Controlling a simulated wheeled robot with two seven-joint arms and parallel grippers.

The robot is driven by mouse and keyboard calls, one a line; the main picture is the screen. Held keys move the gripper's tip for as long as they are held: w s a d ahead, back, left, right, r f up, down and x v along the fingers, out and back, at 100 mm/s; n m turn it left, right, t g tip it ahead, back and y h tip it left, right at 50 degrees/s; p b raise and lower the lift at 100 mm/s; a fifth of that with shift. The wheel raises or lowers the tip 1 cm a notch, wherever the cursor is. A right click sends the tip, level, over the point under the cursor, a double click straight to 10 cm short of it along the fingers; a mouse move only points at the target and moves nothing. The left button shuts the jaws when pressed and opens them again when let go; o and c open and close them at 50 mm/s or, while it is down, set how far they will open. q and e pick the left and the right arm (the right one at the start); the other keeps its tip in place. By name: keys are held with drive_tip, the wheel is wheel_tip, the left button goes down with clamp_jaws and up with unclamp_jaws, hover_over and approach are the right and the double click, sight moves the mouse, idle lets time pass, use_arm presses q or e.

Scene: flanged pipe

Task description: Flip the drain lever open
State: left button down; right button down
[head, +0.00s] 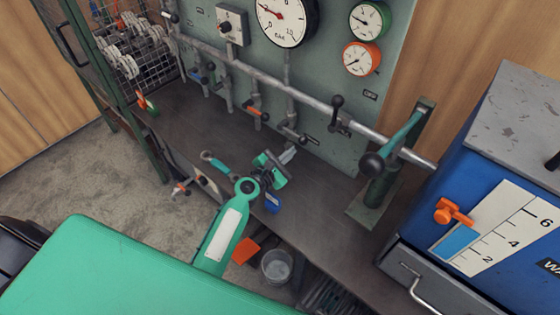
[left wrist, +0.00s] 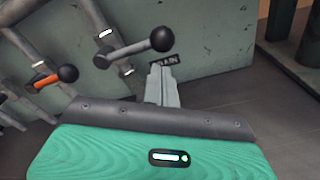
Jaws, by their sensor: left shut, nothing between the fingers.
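The drain lever (left wrist: 138,45) is a grey handle with a black ball knob, beside a dark label reading DRAIN (left wrist: 165,59) in the left wrist view. Its handle points right, crosswise to its pipe. In the head view the drain lever (head: 297,136) sits low on the green panel, just above the bench. My left gripper (head: 289,155) is shut and empty, just below and in front of the lever. In the left wrist view its grey fingers (left wrist: 163,82) are together, their tips just below the knob and seemingly apart from it. My right gripper is out of view.
An orange-handled lever (head: 257,112) stands left of the drain lever, and a black-knobbed lever (head: 337,115) to its upper right.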

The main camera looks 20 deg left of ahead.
use_arm(q)
drive_tip(key=shift+x, duration=1.15)
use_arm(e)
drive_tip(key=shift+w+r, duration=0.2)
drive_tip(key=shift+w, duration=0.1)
